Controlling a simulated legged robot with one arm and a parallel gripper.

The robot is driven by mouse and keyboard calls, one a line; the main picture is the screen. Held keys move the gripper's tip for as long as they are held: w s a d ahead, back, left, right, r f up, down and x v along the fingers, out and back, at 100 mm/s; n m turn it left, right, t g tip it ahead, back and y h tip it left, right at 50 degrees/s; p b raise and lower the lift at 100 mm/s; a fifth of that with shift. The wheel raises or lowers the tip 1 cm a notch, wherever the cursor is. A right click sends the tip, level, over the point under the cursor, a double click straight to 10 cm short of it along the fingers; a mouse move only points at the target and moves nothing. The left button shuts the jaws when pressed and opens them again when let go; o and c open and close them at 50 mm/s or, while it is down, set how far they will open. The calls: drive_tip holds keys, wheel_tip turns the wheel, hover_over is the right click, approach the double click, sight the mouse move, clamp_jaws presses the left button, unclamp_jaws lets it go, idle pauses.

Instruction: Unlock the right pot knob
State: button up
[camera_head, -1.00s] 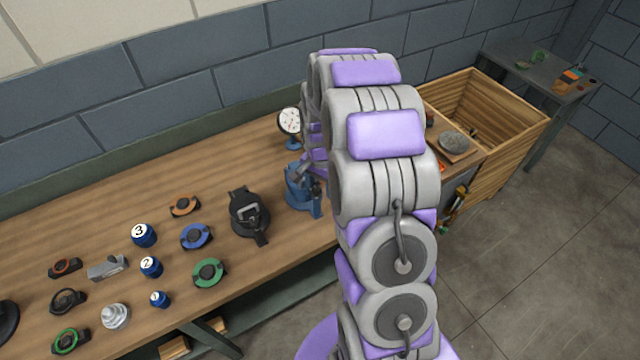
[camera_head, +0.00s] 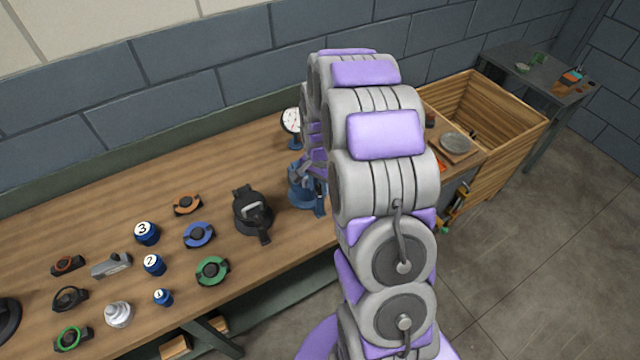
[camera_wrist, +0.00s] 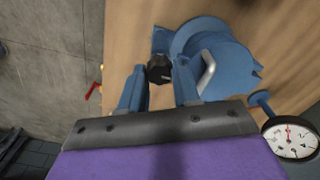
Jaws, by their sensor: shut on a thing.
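The right pot is the blue round casing (camera_head: 300,198) on the bench, partly hidden behind my arm. In the wrist view it shows as a blue body (camera_wrist: 225,72) with a grey metal handle (camera_wrist: 207,70). Its black knob (camera_wrist: 159,68) sits at the pot's side, between my two blue fingers. My gripper (camera_wrist: 159,76) is shut on this knob. In the head view my gripper (camera_head: 313,166) is mostly hidden by the arm, close over the blue pot, and the knob cannot be made out there.
A black pot (camera_head: 252,212) stands left of the blue one. A dial gauge (camera_head: 292,121) stands behind it and also shows in the wrist view (camera_wrist: 290,137). Several rings and numbered blue weights lie at left. A wooden crate (camera_head: 515,120) is at right.

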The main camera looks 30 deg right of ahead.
drive_tip(key=shift+n, duration=0.3)
drive_tip(key=n+p, duration=0.1)
drive_tip(key=n, duration=0.2)
drive_tip(key=shift+r+n, duration=0.1)
drive_tip(key=shift+n, duration=0.3)
drive_tip(key=n+p, duration=0.2)
drive_tip(key=n, duration=0.2)
drive_tip(key=shift+n, duration=0.3)
drive_tip(key=n+p, duration=0.1)
drive_tip(key=n, duration=0.3)
drive_tip(key=shift+a+n+p, duration=0.1)
drive_tip(key=shift+n+p, duration=0.65)
drive_tip(key=shift+n, duration=1.65)
drive_tip(key=o, duration=1.1)
drive_tip(key=shift+c, duration=0.2)
